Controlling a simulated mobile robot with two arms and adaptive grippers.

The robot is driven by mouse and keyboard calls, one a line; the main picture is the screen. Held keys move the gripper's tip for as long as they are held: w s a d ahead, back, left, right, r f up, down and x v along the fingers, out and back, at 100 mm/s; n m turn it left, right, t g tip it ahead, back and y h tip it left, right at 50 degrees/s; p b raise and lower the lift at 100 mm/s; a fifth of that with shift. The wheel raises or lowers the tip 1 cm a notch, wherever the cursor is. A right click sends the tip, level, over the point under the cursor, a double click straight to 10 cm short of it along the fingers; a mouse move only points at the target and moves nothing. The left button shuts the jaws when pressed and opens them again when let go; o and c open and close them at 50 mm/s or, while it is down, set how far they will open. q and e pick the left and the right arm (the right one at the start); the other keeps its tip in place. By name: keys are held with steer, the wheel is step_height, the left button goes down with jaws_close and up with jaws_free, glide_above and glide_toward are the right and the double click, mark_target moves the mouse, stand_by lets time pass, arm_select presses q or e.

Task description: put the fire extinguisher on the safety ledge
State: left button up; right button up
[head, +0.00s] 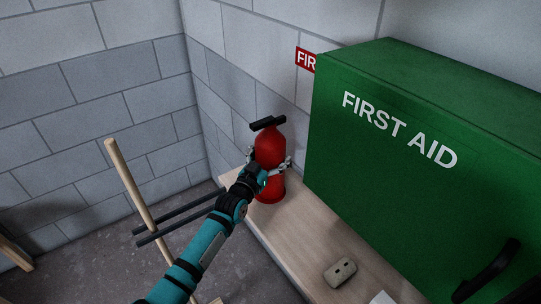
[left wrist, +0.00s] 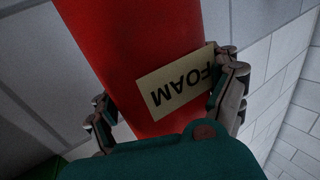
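The red fire extinguisher (head: 270,148) with a black top handle is upright at the far left end of the pale wooden ledge (head: 290,230). Its base appears at the ledge surface; I cannot tell whether it bears on it. My left gripper (head: 269,168) has its fingers around the body, one on each side, and appears shut on it. In the left wrist view the red body (left wrist: 130,50) fills the space between the fingers, with its FOAM label (left wrist: 178,88) partly behind the right finger. My right gripper is not in view.
A large green FIRST AID box (head: 400,150) stands right of the extinguisher. A small beige block with dark slots (head: 340,272) lies nearer on the ledge. A pale wooden pole (head: 130,185) and dark bars (head: 180,218) are left of the ledge. A red sign (head: 305,60) is on the wall.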

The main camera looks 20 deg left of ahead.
arm_select(q)
steer(key=shift+o, duration=0.7)
steer(key=shift+s+r, duration=0.1)
steer(key=shift+s, duration=0.05)
steer(key=s+a+b, duration=0.1)
steer(key=s+a, duration=0.1)
steer(key=s, duration=0.9)
steer(key=shift+s, duration=0.3)
stand_by(0.3)
